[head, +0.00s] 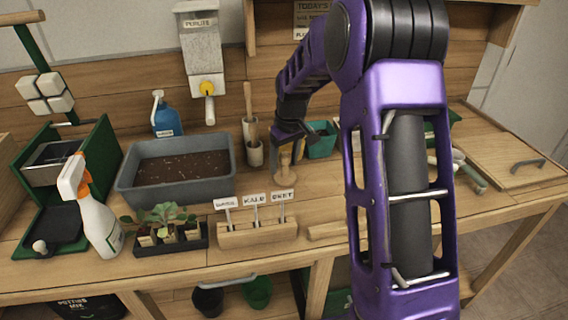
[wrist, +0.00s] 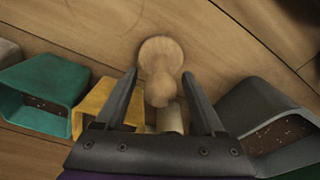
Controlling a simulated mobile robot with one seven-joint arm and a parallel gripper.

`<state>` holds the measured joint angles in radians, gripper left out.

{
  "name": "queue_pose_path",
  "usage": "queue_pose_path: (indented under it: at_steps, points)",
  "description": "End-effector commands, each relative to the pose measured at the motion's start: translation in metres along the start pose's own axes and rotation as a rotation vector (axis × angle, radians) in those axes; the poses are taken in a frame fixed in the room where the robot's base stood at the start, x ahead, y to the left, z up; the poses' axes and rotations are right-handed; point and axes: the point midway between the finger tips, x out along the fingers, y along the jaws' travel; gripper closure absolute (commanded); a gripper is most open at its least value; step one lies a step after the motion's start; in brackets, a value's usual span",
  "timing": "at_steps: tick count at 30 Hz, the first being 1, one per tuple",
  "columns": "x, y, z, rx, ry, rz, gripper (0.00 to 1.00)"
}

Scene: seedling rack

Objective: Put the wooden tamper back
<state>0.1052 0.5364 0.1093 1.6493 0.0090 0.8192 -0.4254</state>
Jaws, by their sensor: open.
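The wooden tamper (wrist: 160,50) stands on the bench, a round wooden disc with a knobbed handle. In the head view the tamper's disc (head: 284,180) shows below my gripper (head: 286,142), behind the labelled block. In the wrist view my gripper (wrist: 160,76) is open, with one finger on each side of the tamper's handle. I cannot tell whether either finger touches it. Part of the handle is hidden by my gripper in the head view.
A teal pot (head: 322,150) is to the right. A yellow pot (wrist: 92,108) is near my gripper. The label block (head: 258,234) is in front.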

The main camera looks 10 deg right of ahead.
Motion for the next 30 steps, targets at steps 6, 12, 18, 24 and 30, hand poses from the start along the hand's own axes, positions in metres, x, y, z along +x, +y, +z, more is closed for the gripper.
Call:
queue_pose_path:
  at_steps: [6,12,18,24,30]
  points:
    - [-0.05,0.0,-0.001,0.0,0.004,0.002,0.29]
    - [-0.088,0.0,-0.001,0.0,0.004,0.002,0.29]
    - [-0.107,0.0,0.0,0.0,0.0,0.0,0.29]
    - [-0.11,0.0,0.0,0.0,0.0,0.0,0.29]
    - [-0.112,0.001,-0.001,0.002,0.004,0.002,0.29]
